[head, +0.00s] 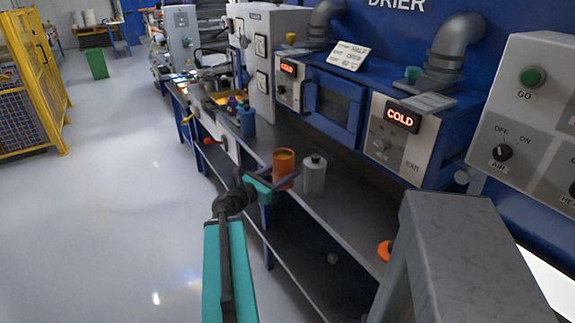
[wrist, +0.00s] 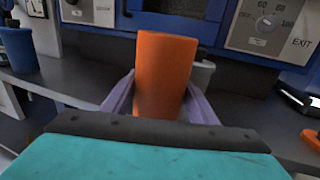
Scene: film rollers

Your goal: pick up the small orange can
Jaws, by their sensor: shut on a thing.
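The small orange can (head: 284,168) stands upright at the front edge of the grey bench, left of a grey bottle. In the wrist view the orange can (wrist: 163,75) fills the middle, between the two purple fingers. My gripper (head: 284,183) reaches it from the front left, and its fingers are shut on the can's sides. In the wrist view my gripper (wrist: 161,102) hides the can's bottom, so I cannot tell whether the can touches the bench.
The grey bottle (head: 314,174) stands close to the can's right. A blue cup (head: 247,122) is farther back along the bench (head: 335,200). The drier's blue front (head: 335,100) rises behind. An orange ring-like thing (head: 385,250) lies at the right. The floor (head: 130,200) at left is clear.

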